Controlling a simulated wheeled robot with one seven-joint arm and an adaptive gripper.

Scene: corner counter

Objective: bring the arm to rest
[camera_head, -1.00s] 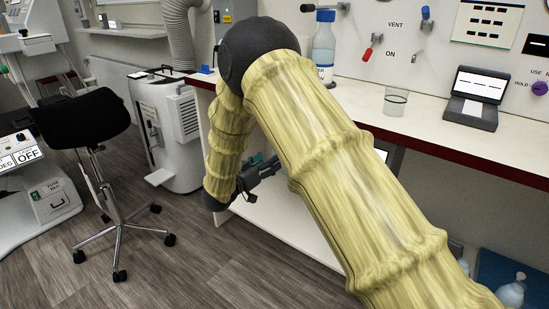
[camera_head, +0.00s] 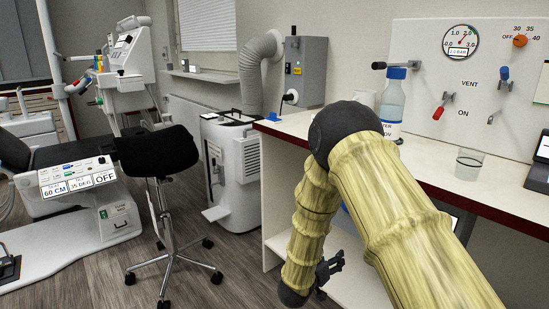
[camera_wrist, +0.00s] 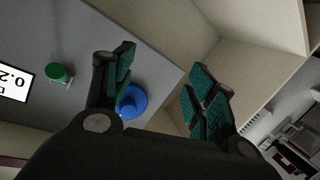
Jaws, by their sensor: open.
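My arm, in a yellow ribbed sleeve with dark joints, bends down in front of the counter in the head view. My gripper (camera_head: 329,267) hangs low at its end, in front of the open shelf space under the counter (camera_head: 268,228). In the wrist view my gripper (camera_wrist: 160,95) shows two dark fingers with green pads, spread wide apart. Nothing is held between them. A blue round thing (camera_wrist: 133,101) shows beyond the left finger, apart from it as far as I can tell.
On the counter stand a blue-capped bottle (camera_head: 391,103) and a clear cup (camera_head: 468,164). A black stool (camera_head: 160,152) stands left, before a white wheeled unit (camera_head: 235,170). Floor between stool and counter is clear. A green knob (camera_wrist: 57,72) shows in the wrist view.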

